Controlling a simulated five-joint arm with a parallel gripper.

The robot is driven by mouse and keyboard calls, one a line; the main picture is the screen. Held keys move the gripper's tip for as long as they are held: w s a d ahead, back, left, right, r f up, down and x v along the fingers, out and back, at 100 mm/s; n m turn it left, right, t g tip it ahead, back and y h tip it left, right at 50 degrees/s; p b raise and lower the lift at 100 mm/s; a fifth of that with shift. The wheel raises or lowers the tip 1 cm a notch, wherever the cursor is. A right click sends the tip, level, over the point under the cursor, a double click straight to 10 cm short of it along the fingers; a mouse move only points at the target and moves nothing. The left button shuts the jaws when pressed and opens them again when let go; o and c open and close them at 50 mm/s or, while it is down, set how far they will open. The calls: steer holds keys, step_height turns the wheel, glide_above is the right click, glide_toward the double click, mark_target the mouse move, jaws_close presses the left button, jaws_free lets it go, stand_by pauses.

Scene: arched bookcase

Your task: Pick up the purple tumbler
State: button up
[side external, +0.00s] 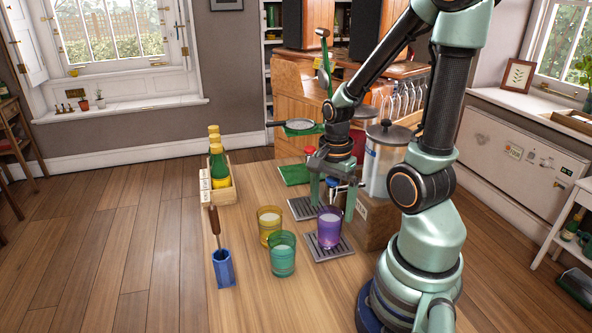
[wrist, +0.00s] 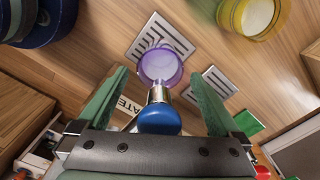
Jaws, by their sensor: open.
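The purple tumbler (side external: 329,229) stands upright on a grey slotted plate (side external: 322,252) on the wooden table. In the wrist view the tumbler (wrist: 160,66) is centred near the two fingertips, overlapped at its lower edge by a blue-topped metal piece. My gripper (side external: 332,208) is open, pointing down, with its green fingers just behind and above the tumbler in the side view. In the wrist view my gripper (wrist: 159,76) has its fingers spread on either side, with no grasp seen. The exact height gap is hard to tell.
A yellow tumbler (side external: 269,227) and a teal tumbler (side external: 282,256) stand to the left. A blue holder (side external: 223,269) and a bottle crate (side external: 220,190) are farther left. The blue-topped piece (wrist: 160,119) sits between my fingers. A wooden box (side external: 378,222) stands close on the right.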

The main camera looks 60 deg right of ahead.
steer(key=shift+f, duration=0.5)
jaws_close()
steer(key=shift+r, duration=0.2)
